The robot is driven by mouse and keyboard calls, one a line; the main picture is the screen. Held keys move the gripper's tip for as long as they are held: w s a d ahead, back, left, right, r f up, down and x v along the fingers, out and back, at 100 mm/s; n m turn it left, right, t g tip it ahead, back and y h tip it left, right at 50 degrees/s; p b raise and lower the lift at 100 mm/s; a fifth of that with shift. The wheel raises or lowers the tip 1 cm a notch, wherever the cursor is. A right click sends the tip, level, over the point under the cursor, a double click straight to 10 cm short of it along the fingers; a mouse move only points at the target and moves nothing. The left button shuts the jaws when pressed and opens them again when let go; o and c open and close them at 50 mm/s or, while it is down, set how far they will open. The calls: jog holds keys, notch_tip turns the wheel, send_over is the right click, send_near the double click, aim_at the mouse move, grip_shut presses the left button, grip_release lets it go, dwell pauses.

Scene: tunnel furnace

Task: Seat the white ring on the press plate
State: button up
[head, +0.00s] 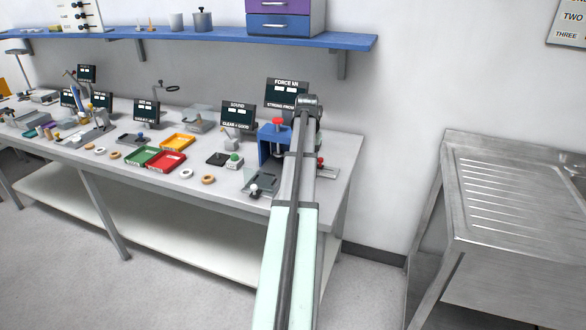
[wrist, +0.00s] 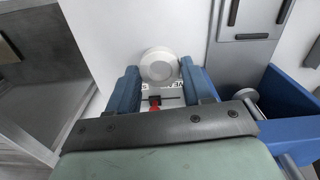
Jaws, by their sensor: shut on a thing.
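In the wrist view my gripper (wrist: 160,78) has its two blue fingers closed on the white ring (wrist: 158,62), which shows as a pale round piece between the fingertips. In the head view the arm hides the gripper and the ring. The blue press (head: 270,142) with a red knob on top stands on the bench just left of my arm. Its blue frame (wrist: 292,105) shows at the right of the wrist view, apart from the ring. I cannot tell the press plate for certain in either view.
A force display (head: 286,93) stands behind the press. Rings lie on the bench (head: 225,195) to the left, near a red tray (head: 167,162), a green tray (head: 141,157) and a yellow tray (head: 177,142). A metal sink unit (head: 510,205) stands apart at the right.

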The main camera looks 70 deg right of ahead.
aim_at(261, 176)
jog(key=w+a, duration=0.2)
jog(key=w, duration=0.5)
jog(key=w+a+r+m, duration=0.1)
jog(key=w+a, duration=0.1)
jog(key=w, duration=0.5)
jog(key=shift+a+r, duration=0.2)
jog(key=shift+a, duration=0.1)
jog(key=shift+f, duration=0.1)
jog(key=shift+f, duration=1.7)
jog(key=shift+f, duration=0.2)
jog(key=shift+f, duration=1)
jog(key=shift+f, duration=0.35)
